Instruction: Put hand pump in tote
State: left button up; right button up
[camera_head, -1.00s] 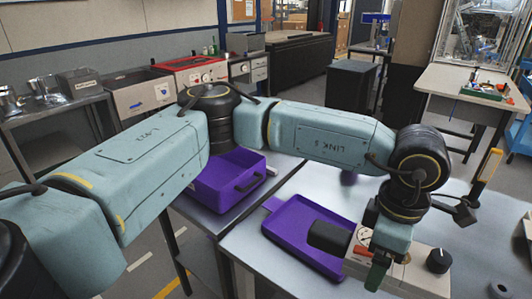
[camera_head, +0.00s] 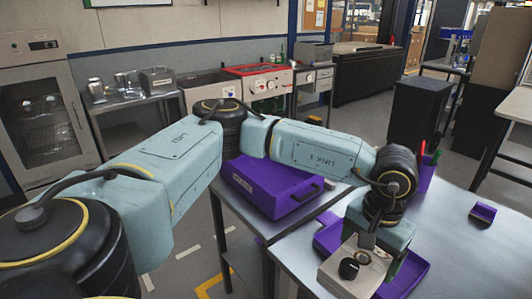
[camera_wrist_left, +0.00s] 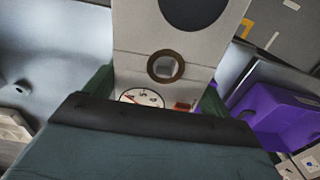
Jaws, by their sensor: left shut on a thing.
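The hand pump, a pale grey box (camera_head: 350,272) with a black knob, is held above the near table. My left gripper (camera_head: 378,246) is shut on it. In the left wrist view, the pump's pale face (camera_wrist_left: 140,45) shows a brass ring, a round dial and a small red part between the dark green fingers (camera_wrist_left: 158,95). The tote appears to be the purple bin (camera_head: 270,187) with a dark handle and a label, on the side table left of the pump. A purple bin also shows at the right of the left wrist view (camera_wrist_left: 270,115). My right gripper is out of view.
A shallow purple tray (camera_head: 412,275) lies under and behind the pump, partly hidden. A small purple holder (camera_head: 483,213) stands farther right on the table (camera_head: 460,245). A purple cup (camera_head: 426,172) with pens is behind my arm. A gap separates the two tables.

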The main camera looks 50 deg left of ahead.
aim_at(255, 172)
jog(key=u, duration=0.65)
jog(key=k, duration=1.05)
jog(key=u, duration=1.75)
jog(key=i, duration=1.65)
jog(key=z, duration=1.15)
jog(key=i, duration=0.85)
jog(key=z, duration=1.15)
jog(key=i, duration=0.2)
jog(key=z, duration=0.15)
